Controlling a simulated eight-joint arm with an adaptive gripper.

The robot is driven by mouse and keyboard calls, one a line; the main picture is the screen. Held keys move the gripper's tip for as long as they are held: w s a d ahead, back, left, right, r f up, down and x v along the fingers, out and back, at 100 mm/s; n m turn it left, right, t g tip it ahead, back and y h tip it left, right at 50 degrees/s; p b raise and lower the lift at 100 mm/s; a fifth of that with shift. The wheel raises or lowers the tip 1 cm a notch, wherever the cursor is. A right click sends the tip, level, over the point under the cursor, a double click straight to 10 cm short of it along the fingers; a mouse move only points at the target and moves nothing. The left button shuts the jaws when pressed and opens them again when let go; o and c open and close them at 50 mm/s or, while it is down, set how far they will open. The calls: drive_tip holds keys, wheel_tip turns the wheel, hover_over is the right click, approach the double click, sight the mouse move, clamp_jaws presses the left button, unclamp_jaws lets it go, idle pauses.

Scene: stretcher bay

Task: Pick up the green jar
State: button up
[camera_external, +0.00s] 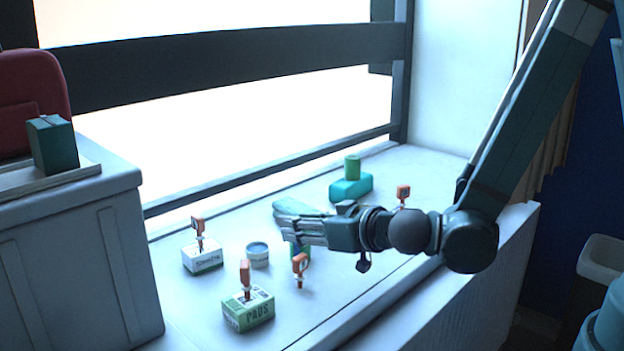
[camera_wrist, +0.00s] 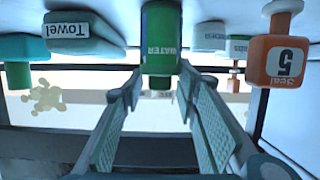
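A plain green jar (camera_external: 352,167) stands upright on a teal box (camera_external: 350,188) near the back of the white ledge. In the wrist view, which appears upside down, this jar (camera_wrist: 18,76) shows at the far left with the teal box (camera_wrist: 22,46). A dark green container marked WATER (camera_wrist: 160,40) shows centrally, beyond my open fingers. A green thing (camera_external: 301,252), partly hidden by my gripper in the external view, may be this container. My gripper (camera_wrist: 160,82) is open, fingers apart, with nothing clearly held. It (camera_external: 287,222) points left over the ledge, in front of the teal box.
A tin (camera_external: 258,256), a white box (camera_external: 203,258) and a PADS box (camera_external: 248,312) stand at left. Several orange-topped pieces (camera_external: 299,264) stand around. A Towel block (camera_wrist: 84,31) lies left of centre. A grey cabinet (camera_external: 75,265) bounds the left.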

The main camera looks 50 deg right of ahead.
drive_tip(key=c, duration=0.7)
drive_tip(key=shift+c, duration=0.2)
drive_tip(key=shift+r, duration=0.15)
clamp_jaws()
wheel_tip(320, 180, up, 28)
drive_tip(key=p, duration=0.7)
